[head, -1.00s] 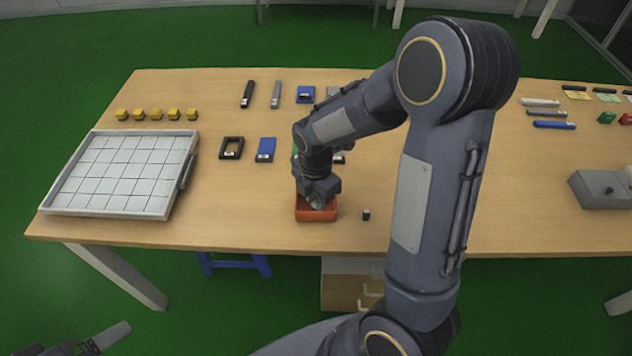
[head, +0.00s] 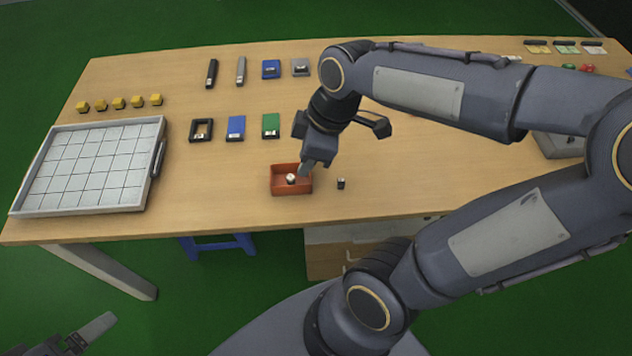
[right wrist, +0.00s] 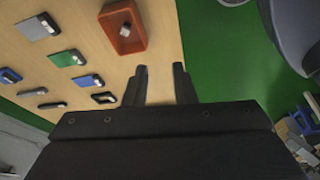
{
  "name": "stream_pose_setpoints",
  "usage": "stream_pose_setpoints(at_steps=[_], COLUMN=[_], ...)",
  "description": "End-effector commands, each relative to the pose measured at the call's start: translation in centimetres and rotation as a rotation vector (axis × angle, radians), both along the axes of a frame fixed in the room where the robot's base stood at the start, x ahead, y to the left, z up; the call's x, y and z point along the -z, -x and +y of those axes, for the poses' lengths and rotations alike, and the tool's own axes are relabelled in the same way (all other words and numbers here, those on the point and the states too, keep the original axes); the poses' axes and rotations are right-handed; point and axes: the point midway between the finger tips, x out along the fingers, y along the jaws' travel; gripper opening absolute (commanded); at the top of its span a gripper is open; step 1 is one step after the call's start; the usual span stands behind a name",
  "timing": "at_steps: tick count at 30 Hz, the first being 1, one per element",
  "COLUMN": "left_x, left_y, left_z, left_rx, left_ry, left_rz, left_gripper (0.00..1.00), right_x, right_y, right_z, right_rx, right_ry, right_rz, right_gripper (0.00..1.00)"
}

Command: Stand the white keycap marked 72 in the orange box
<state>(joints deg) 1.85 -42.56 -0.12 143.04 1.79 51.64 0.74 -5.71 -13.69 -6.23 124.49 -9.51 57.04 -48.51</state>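The orange box (head: 291,191) stands near the table's front edge; it also shows in the right wrist view (right wrist: 133,46). A small white-topped keycap (head: 291,178) is inside it, seen as a pale block in the right wrist view (right wrist: 125,31). Its marking is too small to read, and I cannot tell if it stands upright. My right gripper (head: 306,168) is above the box's right rear side, apart from the keycap. In the right wrist view its two fingers (right wrist: 161,82) are spread with nothing between them. My left gripper (head: 88,338) is at the lower left, partly cut off.
A small dark block with a pale top (head: 341,183) stands right of the box. Behind are a green case (head: 271,125), a blue case (head: 236,128) and a black frame (head: 193,131). A gridded white tray (head: 85,207) lies left. Table between tray and box is clear.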

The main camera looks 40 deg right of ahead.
Motion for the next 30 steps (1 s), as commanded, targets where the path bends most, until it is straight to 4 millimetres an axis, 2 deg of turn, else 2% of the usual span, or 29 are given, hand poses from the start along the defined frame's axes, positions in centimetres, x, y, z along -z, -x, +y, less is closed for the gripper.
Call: stream_pose_setpoints(at_steps=[1,3,6,10,14,21,23,27,30], left_x=[0.0,0.0,0.0,0.0,0.0,-0.1,-0.7,-3.3,-3.4], left_y=[0.0,0.0,0.0,0.0,0.0,0.0,0.0,0.0,0.0], left_z=[0.0,0.0,0.0,0.0,0.0,0.0,0.0,0.0,0.0], left_rx=[0.000,0.000,0.000,0.000,0.000,0.000,0.000,0.000,0.000], left_ry=[0.000,0.000,0.000,0.000,0.000,0.000,0.000,0.000,0.000], left_rz=[0.000,0.000,0.000,0.000,0.000,0.000,0.000,0.000,-0.001], left_gripper=[0.86,0.86,0.86,0.86,0.86,0.86,0.86,0.86,0.86], right_x=[-0.5,-0.8,-0.7,-0.4,-0.3,-0.4,-1.1,-3.6,-3.7], right_y=[1.9,4.0,6.2,7.7,8.2,8.2,8.2,8.1,8.1], right_z=[0.3,1.0,2.0,2.8,3.0,3.0,3.0,3.0,3.0], right_rx=[0.169,0.398,0.659,0.867,0.941,0.944,0.943,0.942,0.942], right_ry=[-0.072,-0.174,-0.302,-0.412,-0.451,-0.452,-0.452,-0.451,-0.451], right_rz=[-0.015,-0.014,-0.004,0.013,0.023,0.025,0.024,0.024,0.024], right_gripper=[0.24,0.24,0.24,0.24,0.24,0.24,0.24,0.24,0.24])
